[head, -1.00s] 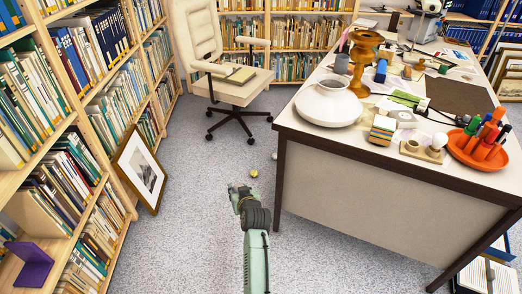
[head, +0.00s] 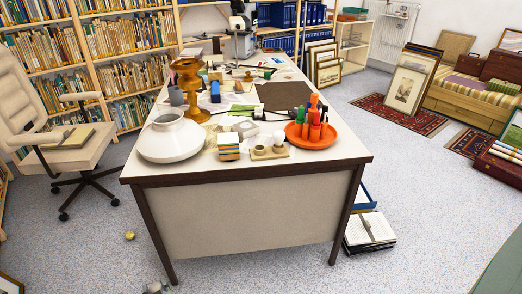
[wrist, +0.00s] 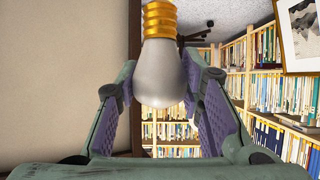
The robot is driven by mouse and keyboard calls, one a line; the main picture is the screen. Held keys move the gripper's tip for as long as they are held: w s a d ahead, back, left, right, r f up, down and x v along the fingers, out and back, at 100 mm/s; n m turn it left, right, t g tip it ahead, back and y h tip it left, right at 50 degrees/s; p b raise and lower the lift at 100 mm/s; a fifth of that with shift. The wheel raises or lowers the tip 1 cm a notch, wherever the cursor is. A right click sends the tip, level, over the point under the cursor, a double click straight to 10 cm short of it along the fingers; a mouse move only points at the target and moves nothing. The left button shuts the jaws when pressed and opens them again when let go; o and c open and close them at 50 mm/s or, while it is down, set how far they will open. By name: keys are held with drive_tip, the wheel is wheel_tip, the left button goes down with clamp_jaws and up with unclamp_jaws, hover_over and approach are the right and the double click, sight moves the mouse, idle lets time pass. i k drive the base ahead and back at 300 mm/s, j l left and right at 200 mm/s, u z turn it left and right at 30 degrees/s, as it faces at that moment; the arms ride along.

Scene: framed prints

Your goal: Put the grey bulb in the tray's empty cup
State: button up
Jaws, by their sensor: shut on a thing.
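My gripper (wrist: 159,72) is shut on the grey bulb (wrist: 162,88) in the wrist view. The bulb has a frosted grey glass body and a gold screw base, which points up in that picture. The purple finger pads flank the glass. The small beige tray (head: 269,156) stands near the front edge of the desk in the head view. A white bulb (head: 281,142) sits in its right cup, and its left cup (head: 259,150) looks empty. The gripper and grey bulb are away from the tray; in the head view I cannot make them out clearly.
The desk (head: 220,172) is crowded. Near the tray are a striped block (head: 228,147), a wide white vase (head: 170,139) and an orange dish (head: 313,137) with several upright bottles. A swivel chair (head: 68,150) stands left. A small yellowish ball (head: 130,236) lies on the open floor.

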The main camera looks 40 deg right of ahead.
sight(259, 152)
drive_tip(key=i+j+z, duration=0.1)
drive_tip(key=j+z, duration=0.2)
drive_tip(key=z, duration=0.15)
drive_tip(key=i+j+z, duration=0.1)
drive_tip(key=j+z, duration=0.25)
drive_tip(key=z, duration=0.15)
drive_tip(key=j+z, duration=0.3)
drive_tip(key=j, duration=0.7)
